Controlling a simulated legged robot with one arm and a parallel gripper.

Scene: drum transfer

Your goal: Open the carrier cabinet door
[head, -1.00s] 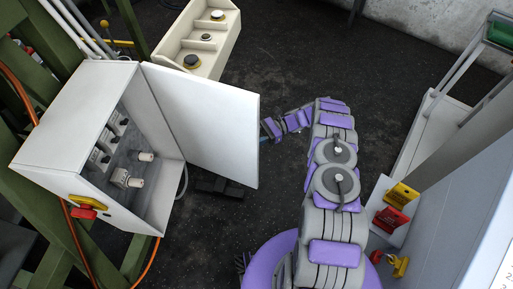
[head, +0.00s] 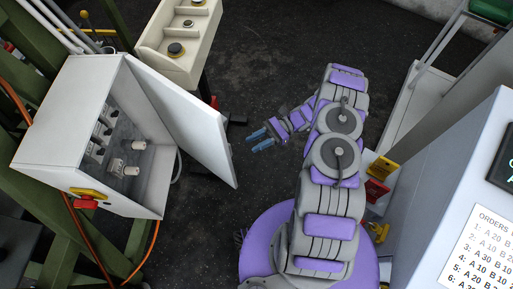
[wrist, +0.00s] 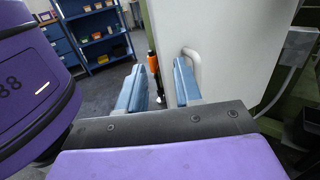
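The white carrier cabinet (head: 62,140) stands at the left with its door (head: 180,110) swung well open. Sockets and switches show inside it. My gripper (head: 257,141) is to the right of the door's free edge in the head view, apart from it. In the wrist view my gripper (wrist: 160,88) has its two blue fingers spread with nothing between them. The white door panel (wrist: 230,45) fills the area beyond the right finger. A pale curved handle (wrist: 194,62) on it shows just above that finger, partly hidden.
A cream control box (head: 178,35) stands behind the cabinet. A grey console (head: 470,190) with an order sheet is at the right, near red and yellow tags (head: 378,180). Dark floor (head: 270,70) is clear behind my gripper. Blue shelves (wrist: 95,35) stand farther off.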

